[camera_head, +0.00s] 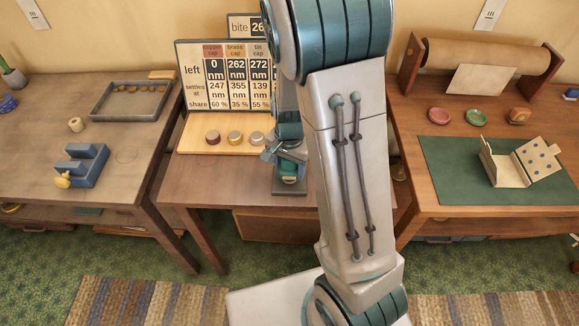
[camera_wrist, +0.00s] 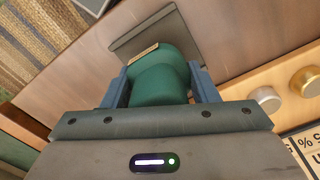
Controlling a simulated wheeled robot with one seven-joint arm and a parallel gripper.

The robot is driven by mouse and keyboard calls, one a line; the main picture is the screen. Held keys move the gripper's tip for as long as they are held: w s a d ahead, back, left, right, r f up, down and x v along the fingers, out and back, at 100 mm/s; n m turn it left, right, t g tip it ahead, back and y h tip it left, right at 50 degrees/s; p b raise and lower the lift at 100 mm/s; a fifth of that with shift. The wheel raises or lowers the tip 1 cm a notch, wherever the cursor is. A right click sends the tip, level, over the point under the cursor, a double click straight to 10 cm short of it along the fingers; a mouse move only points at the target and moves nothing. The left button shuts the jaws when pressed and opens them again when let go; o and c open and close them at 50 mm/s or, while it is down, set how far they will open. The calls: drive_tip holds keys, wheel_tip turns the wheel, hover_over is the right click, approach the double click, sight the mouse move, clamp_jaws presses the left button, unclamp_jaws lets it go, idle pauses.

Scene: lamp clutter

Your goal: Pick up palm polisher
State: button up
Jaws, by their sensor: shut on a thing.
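The palm polisher appears to be the rounded green body with a small tan label (camera_wrist: 158,78) in the wrist view. A flat grey plate (camera_wrist: 146,32) shows at its far end; I cannot tell whether it is part of the polisher or a separate stand. My gripper (camera_wrist: 162,90) is shut on the green body, with one blue finger on each side. In the head view my gripper (camera_head: 287,154) is low over the middle table, and my arm hides part of it. The grey plate (camera_head: 291,188) shows just below, at the tabletop; any gap is unclear.
The middle table (camera_head: 220,172) holds a sign board (camera_head: 200,75) and a wooden strip (camera_head: 192,140) with metal caps behind my gripper. The left table has a grey tray (camera_head: 105,112) and a blue block (camera_head: 85,170). The right table has a green mat (camera_head: 455,190).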

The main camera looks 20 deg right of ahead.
drive_tip(key=r, duration=0.2)
drive_tip(key=d+r, duration=0.1)
drive_tip(key=r, duration=0.1)
drive_tip(key=shift+s, duration=0.1)
drive_tip(key=s+d+r, duration=0.3)
drive_tip(key=d+r, duration=0.3)
drive_tip(key=d, duration=0.4)
drive_tip(key=shift+s, duration=0.35)
drive_tip(key=shift+r, duration=0.1)
drive_tip(key=o, duration=0.4)
drive_tip(key=shift+c, duration=0.4)
